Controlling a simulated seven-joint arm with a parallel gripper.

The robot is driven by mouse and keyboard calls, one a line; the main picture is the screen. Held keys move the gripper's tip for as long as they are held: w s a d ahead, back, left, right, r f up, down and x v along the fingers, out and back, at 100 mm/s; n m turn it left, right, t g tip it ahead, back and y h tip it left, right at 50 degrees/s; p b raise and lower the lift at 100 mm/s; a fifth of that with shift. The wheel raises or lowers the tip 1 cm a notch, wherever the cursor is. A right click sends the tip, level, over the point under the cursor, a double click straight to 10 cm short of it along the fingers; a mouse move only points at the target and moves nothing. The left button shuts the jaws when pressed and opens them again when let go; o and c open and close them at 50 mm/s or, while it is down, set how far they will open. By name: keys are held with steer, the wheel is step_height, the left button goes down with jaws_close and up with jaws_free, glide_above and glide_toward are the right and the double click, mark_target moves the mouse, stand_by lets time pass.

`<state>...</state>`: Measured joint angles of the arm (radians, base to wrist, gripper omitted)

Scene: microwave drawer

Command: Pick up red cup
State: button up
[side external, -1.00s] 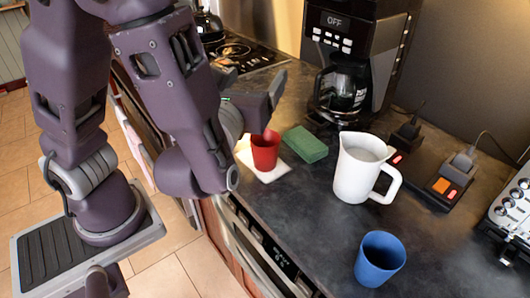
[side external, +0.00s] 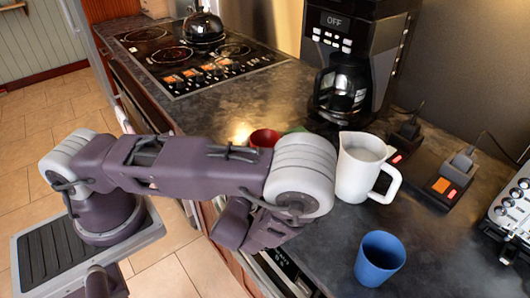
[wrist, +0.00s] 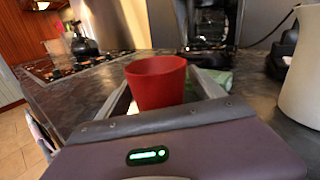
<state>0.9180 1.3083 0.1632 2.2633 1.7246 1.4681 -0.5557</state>
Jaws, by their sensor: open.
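The red cup (wrist: 157,84) stands upright between the two spread fingers of my gripper (wrist: 165,90) in the wrist view. The fingers lie on either side of the cup, and whether they touch it I cannot tell. The cup's lower part is hidden behind my gripper's body.
A green sponge (side external: 295,130) lies just beyond the cup. A white pitcher (side external: 358,172) stands close to the right of my arm, with a blue cup (side external: 380,259) nearer the front. A coffee maker (side external: 345,85) stands behind. The stovetop (side external: 195,62) is at back left.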

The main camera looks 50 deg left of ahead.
steer(key=shift+x, duration=0.8)
steer(key=c, duration=1.4)
